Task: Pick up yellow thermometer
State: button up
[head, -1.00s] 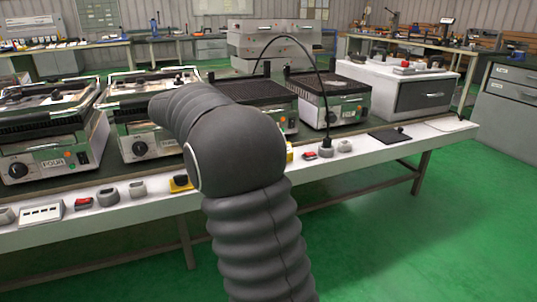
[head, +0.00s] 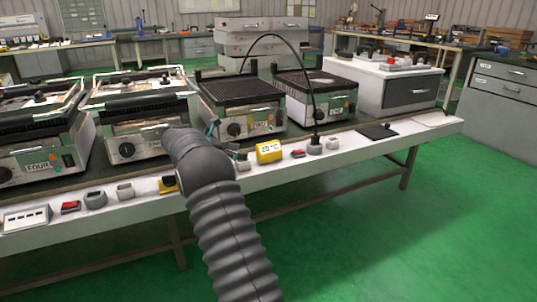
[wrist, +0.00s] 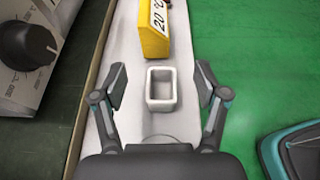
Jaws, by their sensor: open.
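The yellow thermometer (head: 269,151) stands on the white front ledge of the bench, its white display reading 20 °C. It also shows at the top of the wrist view (wrist: 155,32), partly cut off by the frame edge. My gripper (wrist: 160,82) is open and empty, with its two fingers spread over the ledge. A small white square holder (wrist: 150,90) lies between the fingers in the picture, and the thermometer is beyond the fingertips. In the head view my arm hides most of the gripper.
Several grill machines (head: 240,95) stand on the bench behind the ledge. A black cable (head: 311,85) arches down to the ledge right of the thermometer. Small switches and a white socket strip (head: 26,218) line the ledge. Green floor in front is clear.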

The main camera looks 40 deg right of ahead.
aim_at(258, 153)
jog(key=x, duration=0.3)
jog(key=shift+d+f, duration=0.1)
jog(key=shift+d, duration=0.05)
jog(key=shift+w+x, duration=0.15)
jog(key=shift+x, duration=1.15)
jog(key=shift+w+x, duration=0.2)
jog(key=shift+x, duration=1.1)
jog(key=c, duration=1.3)
